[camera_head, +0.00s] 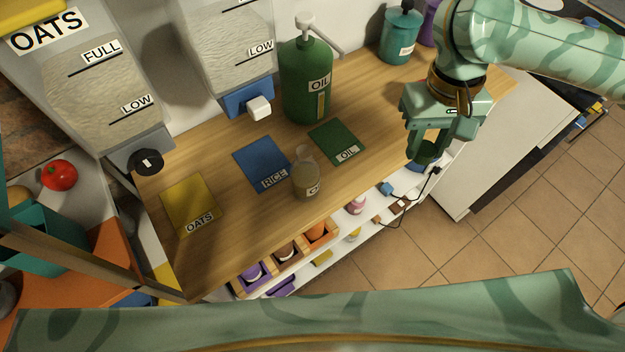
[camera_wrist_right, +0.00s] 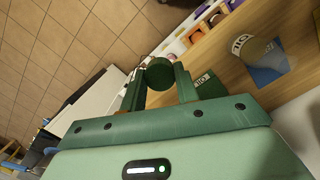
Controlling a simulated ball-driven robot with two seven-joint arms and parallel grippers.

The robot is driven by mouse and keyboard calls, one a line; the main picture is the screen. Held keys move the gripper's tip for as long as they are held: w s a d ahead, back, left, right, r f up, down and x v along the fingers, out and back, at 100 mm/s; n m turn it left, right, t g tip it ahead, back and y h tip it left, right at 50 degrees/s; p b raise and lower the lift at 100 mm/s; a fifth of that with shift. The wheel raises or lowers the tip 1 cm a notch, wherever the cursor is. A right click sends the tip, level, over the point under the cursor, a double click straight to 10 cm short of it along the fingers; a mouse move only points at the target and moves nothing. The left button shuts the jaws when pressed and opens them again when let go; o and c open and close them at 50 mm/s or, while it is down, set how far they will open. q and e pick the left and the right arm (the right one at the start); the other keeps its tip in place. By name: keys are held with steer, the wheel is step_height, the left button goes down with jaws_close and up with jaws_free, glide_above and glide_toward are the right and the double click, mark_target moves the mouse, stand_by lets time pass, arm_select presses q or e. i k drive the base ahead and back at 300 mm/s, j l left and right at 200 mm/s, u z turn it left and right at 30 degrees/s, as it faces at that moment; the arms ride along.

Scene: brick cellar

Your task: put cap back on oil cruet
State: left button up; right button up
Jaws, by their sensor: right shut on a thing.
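A small clear glass cruet (camera_head: 306,182) with a pale label stands upright on the wooden counter, in front of the gap between the blue RICE mat and the green OIL mat. It also shows at the right of the right wrist view (camera_wrist_right: 262,50). My right gripper (camera_head: 422,150) is over the counter's front edge, to the right of the cruet and apart from it. It is shut on a dark green round cap (camera_wrist_right: 160,73), which shows between the fingertips in the wrist view. The cap's underside is hidden. My left gripper is not in view.
A green OIL pump bottle (camera_head: 306,85) stands behind the green mat (camera_head: 336,142). The blue mat (camera_head: 258,160) and yellow OATS mat (camera_head: 186,200) lie to the left, below the dispensers. A teal canister (camera_head: 399,38) stands at the back right. A shelf with small items runs below the counter front.

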mark_target(305, 171)
steer(key=k+l, duration=0.1)
steer(key=l, duration=0.6)
steer(key=k+l, duration=0.1)
steer(key=l, duration=0.6)
